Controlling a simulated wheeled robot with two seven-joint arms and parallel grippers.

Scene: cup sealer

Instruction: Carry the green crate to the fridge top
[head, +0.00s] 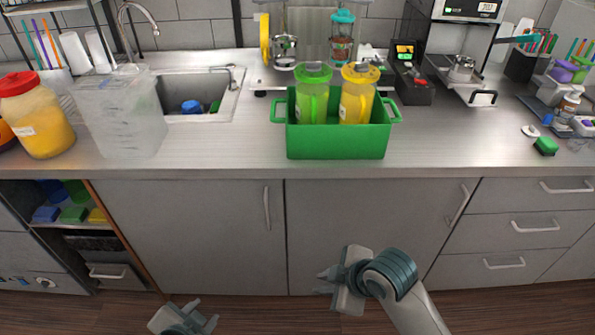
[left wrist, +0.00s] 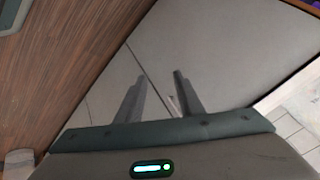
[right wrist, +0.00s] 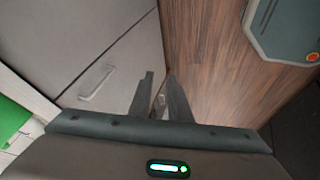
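The green crate (head: 336,143) stands on the steel counter, near its front edge, with a handle on each side. It holds a jug with a green lid (head: 312,97) and a jug with a yellow lid (head: 357,95). My left gripper (head: 203,317) is low in front of the cabinets, empty and open; its fingers (left wrist: 160,95) stand apart. My right gripper (head: 325,281) is also low, below the crate, empty and open; its fingers (right wrist: 160,95) stand apart. No fridge top can be made out.
A clear container (head: 120,115) and a jar with a red lid (head: 40,120) stand left of the sink (head: 200,97). A black device (head: 410,80) is close behind the crate's right side. A green sponge (head: 545,146) lies further right. The counter beside the crate is mostly clear.

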